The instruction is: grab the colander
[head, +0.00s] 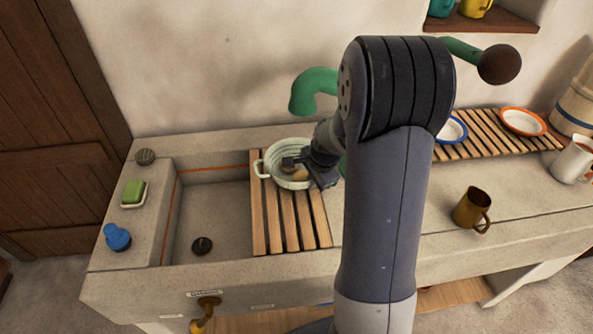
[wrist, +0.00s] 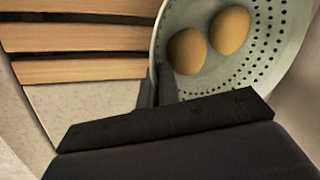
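The pale green-white colander (head: 267,170) stands at the back end of the wooden slats over the sink, with a looped handle on its left. In the wrist view the colander (wrist: 205,80) shows rows of small holes and two brown, egg-shaped items (wrist: 208,40) inside. My gripper (head: 291,162) reaches it from the right and covers part of it in the head view. In the wrist view the two fingers of my gripper (wrist: 157,88) are close together with the colander's rim between them. The fingertips are partly hidden.
The slatted rack (head: 286,220) covers the right part of the stone sink (head: 212,215). A green tap (head: 312,88) rises just behind the colander. A brown mug (head: 470,208) stands on the counter to the right, and plates (head: 522,121) lie on a back rack.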

